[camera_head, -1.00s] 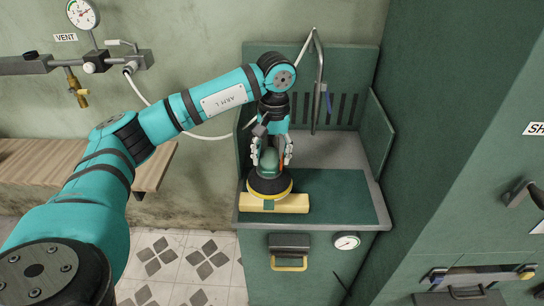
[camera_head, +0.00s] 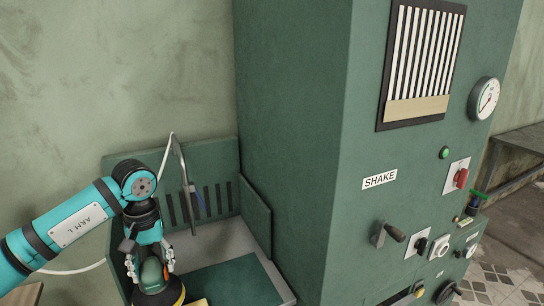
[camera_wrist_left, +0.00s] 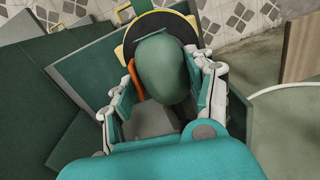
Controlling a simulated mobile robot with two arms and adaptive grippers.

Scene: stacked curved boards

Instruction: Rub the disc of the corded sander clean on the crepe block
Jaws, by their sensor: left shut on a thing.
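My left gripper (camera_head: 150,264) is shut on the corded sander (camera_head: 152,278), with its fingers on both sides of the green body. The sander stands disc down at the lower edge of the head view. Its wide black and yellow disc end also shows past the green body (camera_wrist_left: 165,72) in the left wrist view. A pale yellow sliver of the crepe block (camera_head: 199,302) shows beside the disc; the rest is cut off or hidden. I cannot tell how the disc's underside meets the block. My right gripper is not in view.
The green bench (camera_head: 235,283) has a slotted back panel, side panels and a bent metal pipe (camera_head: 184,185). A tall green cabinet (camera_head: 340,110) marked SHAKE stands close on the right, with a protruding lever (camera_head: 388,233), knobs and a gauge (camera_head: 484,98).

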